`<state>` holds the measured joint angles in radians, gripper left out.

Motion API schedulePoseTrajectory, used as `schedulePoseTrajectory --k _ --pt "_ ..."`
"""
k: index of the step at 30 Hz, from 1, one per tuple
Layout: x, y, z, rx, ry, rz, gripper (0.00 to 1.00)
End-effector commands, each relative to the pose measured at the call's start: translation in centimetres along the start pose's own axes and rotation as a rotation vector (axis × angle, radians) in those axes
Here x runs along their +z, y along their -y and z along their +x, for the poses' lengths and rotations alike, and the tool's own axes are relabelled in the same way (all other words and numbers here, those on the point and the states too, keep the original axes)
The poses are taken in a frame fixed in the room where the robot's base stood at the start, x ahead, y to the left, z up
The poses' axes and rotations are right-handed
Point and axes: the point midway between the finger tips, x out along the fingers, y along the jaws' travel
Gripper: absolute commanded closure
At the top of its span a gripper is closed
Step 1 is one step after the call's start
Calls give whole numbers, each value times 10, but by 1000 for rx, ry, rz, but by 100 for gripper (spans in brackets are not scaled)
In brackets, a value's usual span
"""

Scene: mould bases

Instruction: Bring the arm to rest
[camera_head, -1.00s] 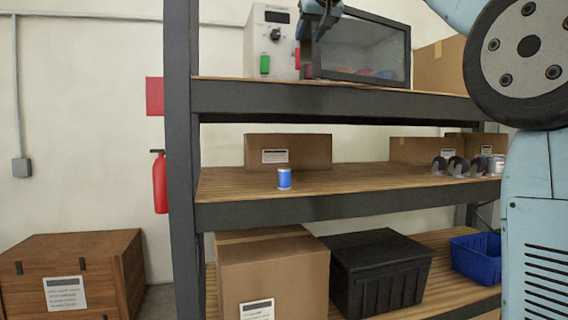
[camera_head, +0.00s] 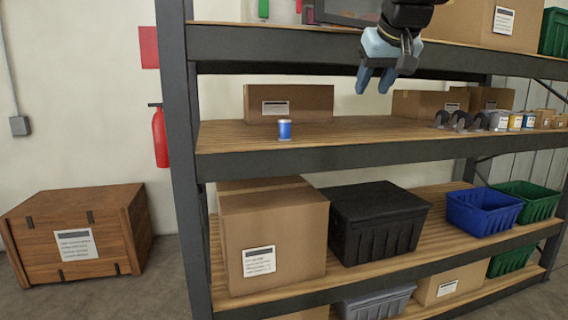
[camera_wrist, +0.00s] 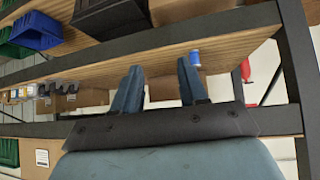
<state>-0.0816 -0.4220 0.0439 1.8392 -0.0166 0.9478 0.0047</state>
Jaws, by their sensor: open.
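My gripper (camera_head: 375,80) hangs in front of the upper shelf edge in the head view, fingers pointing down, spread apart with nothing between them. In the wrist view my gripper (camera_wrist: 158,88) also shows its two blue-grey fingers apart and empty. The rest of my arm is mostly outside the head view. A small blue can (camera_head: 285,130) stands upright on the middle shelf, left of and lower than my gripper in the picture, apart from it. The can also shows in the wrist view (camera_wrist: 195,58), close to the right finger in the picture but not held.
A dark steel shelf rack (camera_head: 300,48) fills the middle. Its middle shelf holds cardboard boxes (camera_head: 310,98), dark curved holders (camera_head: 460,120) and small cans. A black crate (camera_head: 375,225) and blue bin (camera_head: 485,212) stand below. A wooden crate (camera_head: 75,235) stands on the floor at left.

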Motion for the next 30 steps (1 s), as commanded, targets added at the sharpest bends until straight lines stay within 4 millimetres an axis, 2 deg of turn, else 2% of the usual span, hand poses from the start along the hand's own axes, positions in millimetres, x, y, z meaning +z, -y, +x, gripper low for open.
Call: schedulePoseTrajectory --k 1,5,9,12,15,18,21,30 --pt "31 -5 5 8 29 11 57" --pt "106 -16 20 24 101 37 57" --pt "189 -24 36 36 178 68 57" --pt "239 -26 45 41 222 87 57" --pt "277 -27 53 43 255 100 57" --pt "300 -26 57 44 276 108 57" --pt "310 -26 59 44 285 112 57" --pt "311 -26 60 44 287 112 57"
